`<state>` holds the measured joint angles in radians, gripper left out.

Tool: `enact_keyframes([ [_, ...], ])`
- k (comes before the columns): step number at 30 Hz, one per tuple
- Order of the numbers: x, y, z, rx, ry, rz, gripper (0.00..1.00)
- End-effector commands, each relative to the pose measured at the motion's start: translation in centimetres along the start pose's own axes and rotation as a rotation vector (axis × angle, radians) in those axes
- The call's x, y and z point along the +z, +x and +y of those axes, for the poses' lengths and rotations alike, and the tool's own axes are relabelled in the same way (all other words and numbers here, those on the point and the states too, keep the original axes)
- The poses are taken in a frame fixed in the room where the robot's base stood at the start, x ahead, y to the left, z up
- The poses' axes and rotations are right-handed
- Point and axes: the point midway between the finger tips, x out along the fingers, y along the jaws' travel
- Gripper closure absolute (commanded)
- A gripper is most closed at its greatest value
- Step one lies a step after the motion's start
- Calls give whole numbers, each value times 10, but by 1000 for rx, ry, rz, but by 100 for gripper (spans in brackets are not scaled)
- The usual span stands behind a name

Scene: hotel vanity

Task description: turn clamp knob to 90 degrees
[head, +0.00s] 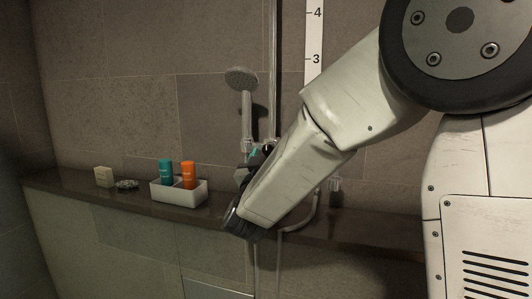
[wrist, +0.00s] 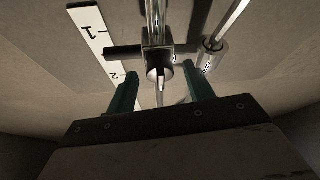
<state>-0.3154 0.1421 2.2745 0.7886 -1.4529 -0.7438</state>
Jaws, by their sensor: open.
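The clamp (wrist: 157,38) is a shiny block on the vertical chrome rail (wrist: 155,12), seen close up in the wrist view. A short round metal knob (wrist: 159,73) sticks out of its near face toward my gripper. My gripper (wrist: 160,76) has its two teal fingers apart, one on each side of the knob, with visible gaps. I cannot tell how far the fingertips reach along it. In the head view my gripper (head: 253,157) is beside the rail (head: 273,70), and my arm and wrist hide most of the clamp.
A hand shower (head: 241,85) hangs by the rail. A numbered white scale strip (head: 314,45) is on the tiled wall. The ledge (head: 75,185) bears a white caddy (head: 180,195) with teal and orange bottles, a soap-like block (head: 104,176) and a small dark item (head: 127,184).

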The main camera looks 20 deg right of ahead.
Motion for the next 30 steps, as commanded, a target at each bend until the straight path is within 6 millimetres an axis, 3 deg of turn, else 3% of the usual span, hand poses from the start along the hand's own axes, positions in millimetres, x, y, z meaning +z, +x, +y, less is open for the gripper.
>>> enact_keyframes([
  [2,0,0,0,0,0,0,48],
  [3,0,0,0,0,0,0,53],
  [7,0,0,0,0,0,0,90],
  [8,0,0,0,0,0,0,93],
  [20,0,-1,-2,21,53,-2,92],
  [30,0,-1,-4,115,283,-2,92],
])
